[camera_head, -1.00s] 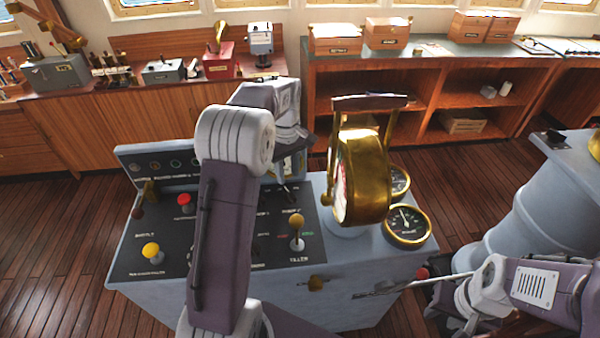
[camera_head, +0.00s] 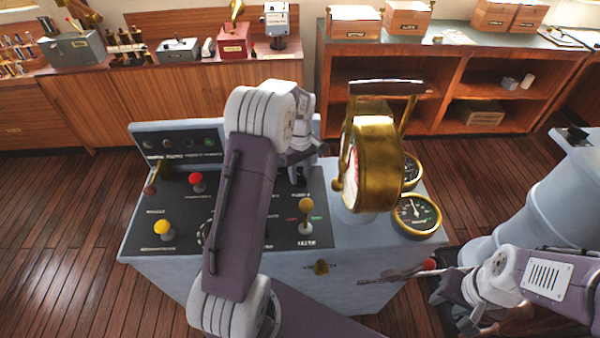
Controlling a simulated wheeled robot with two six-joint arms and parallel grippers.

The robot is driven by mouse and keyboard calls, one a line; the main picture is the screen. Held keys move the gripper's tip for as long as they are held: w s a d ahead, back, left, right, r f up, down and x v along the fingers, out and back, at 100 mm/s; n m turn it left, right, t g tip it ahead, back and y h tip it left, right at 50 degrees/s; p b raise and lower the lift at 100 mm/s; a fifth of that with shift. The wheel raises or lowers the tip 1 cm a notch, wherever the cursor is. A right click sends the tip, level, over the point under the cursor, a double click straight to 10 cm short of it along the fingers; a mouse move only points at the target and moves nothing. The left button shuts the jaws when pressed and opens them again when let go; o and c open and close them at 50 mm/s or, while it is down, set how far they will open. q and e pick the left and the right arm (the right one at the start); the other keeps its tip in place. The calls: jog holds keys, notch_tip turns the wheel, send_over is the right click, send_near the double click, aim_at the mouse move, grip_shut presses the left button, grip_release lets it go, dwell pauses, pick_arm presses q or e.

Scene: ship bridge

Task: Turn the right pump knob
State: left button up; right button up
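My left gripper (camera_head: 298,180) points down at the back right of the dark control panel (camera_head: 285,235), over the small labels there. The right pump knob cannot be made out clearly; the gripper and forearm cover that part of the panel. Whether the fingers touch or hold it cannot be told, nor how far apart they are. My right gripper (camera_head: 452,303) is low at the right, beside the console's front right corner, away from the panel. Its finger opening is unclear.
The panel bears a yellow knob (camera_head: 163,228), a red knob (camera_head: 196,180) and a tiller lever (camera_head: 306,206). A brass telegraph (camera_head: 378,165) stands close right of my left gripper, with a gauge (camera_head: 417,214) beside it. A grey-blue pedestal (camera_head: 530,205) stands right.

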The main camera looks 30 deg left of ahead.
pick_arm(q)
jog(key=shift+w, duration=0.15)
grip_shut()
jog(key=shift+m, duration=0.3)
jog(key=shift+r+m+p, duration=0.15)
jog(key=shift+m+p, duration=0.7)
jog(key=shift+m, duration=0.15)
jog(key=m+p, duration=0.1)
jog(key=m, duration=0.1)
jog(key=shift+m, duration=0.3)
jog(key=m+p, duration=0.1)
jog(key=m, duration=0.2)
jog(key=shift+p, duration=0.3)
jog(key=shift+m+p, duration=0.45)
jog(key=shift+m, duration=1.65)
